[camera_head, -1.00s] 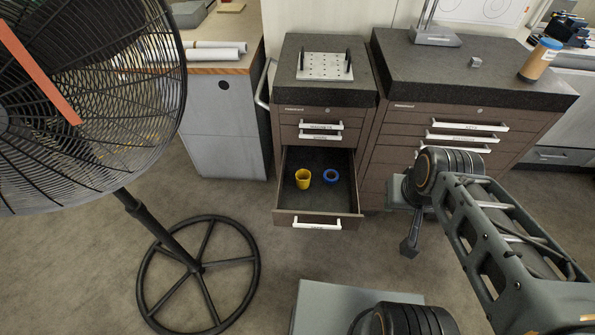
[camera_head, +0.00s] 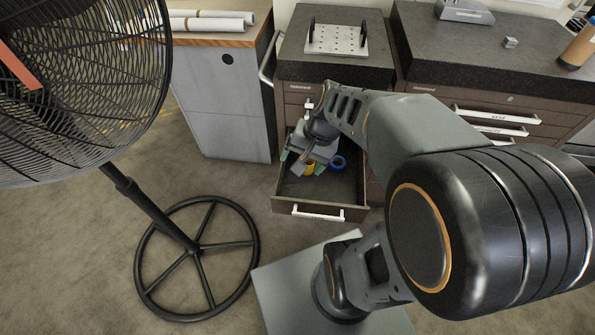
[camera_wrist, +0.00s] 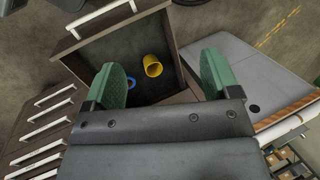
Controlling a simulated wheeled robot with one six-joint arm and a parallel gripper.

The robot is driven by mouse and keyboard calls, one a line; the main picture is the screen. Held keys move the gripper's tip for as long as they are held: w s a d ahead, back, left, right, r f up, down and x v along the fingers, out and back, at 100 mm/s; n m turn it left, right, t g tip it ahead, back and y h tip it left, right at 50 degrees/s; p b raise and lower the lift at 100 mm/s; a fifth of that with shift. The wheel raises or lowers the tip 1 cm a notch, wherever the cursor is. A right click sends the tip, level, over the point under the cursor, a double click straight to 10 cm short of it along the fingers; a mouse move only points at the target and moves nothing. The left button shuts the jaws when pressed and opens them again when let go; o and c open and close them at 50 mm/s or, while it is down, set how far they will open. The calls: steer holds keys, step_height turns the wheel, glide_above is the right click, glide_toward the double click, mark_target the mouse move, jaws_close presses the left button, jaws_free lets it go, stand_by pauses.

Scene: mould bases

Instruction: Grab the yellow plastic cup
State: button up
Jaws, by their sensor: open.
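The yellow plastic cup (camera_wrist: 153,66) stands in the open drawer (camera_head: 330,188); in the wrist view it shows ahead of and between my fingers. In the head view my gripper hides most of the cup, and only a small yellow part (camera_head: 310,167) shows. My gripper (camera_wrist: 163,82) is open and empty, with its two green fingers spread wide. In the head view my gripper (camera_head: 300,166) is over the drawer, above the cup. I cannot tell the exact height of the fingertips over it.
A blue ring (camera_head: 338,162) lies in the drawer to the right of the cup. The drawer belongs to a brown cabinet with a dark top (camera_head: 345,65). A grey cabinet (camera_head: 222,105) stands to the left. A large fan (camera_head: 75,90) stands on the left floor.

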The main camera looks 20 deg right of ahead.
steer(key=shift+o, duration=0.7)
steer(key=w+d+f+m+t+y+b, duration=0.1)
steer(key=w+d+f+m+y+b, duration=0.1)
steer(key=f+m, duration=0.3)
steer(key=w+d+f+m+t+y+b, duration=0.1)
steer(key=w+d+f+m+y+b, duration=0.1)
steer(key=f, duration=0.7)
steer(key=w+d+m+b, duration=0.1)
steer(key=w+m+b, duration=0.1)
steer(key=m, duration=0.1)
steer(key=shift+w+d+m+y+b, duration=0.2)
steer(key=shift+d+m+y+b, duration=0.1)
steer(key=shift+d+y, duration=0.1)
steer(key=m+t+b, duration=0.6)
steer(key=m+t, duration=0.1)
steer(key=m, duration=0.4)
glide_toward(307, 161)
steer(key=a, duration=0.1)
steer(key=a+r, duration=0.1)
steer(key=a, duration=0.1)
steer(key=shift+w+a+r, duration=0.2)
steer(key=shift+w+a, duration=0.05)
steer(key=shift+b+x, duration=0.9)
steer(key=shift+x, duration=2.15)
steer(key=c, duration=1)
steer(key=shift+o, duration=0.2)
steer(key=shift+r, duration=0.1)
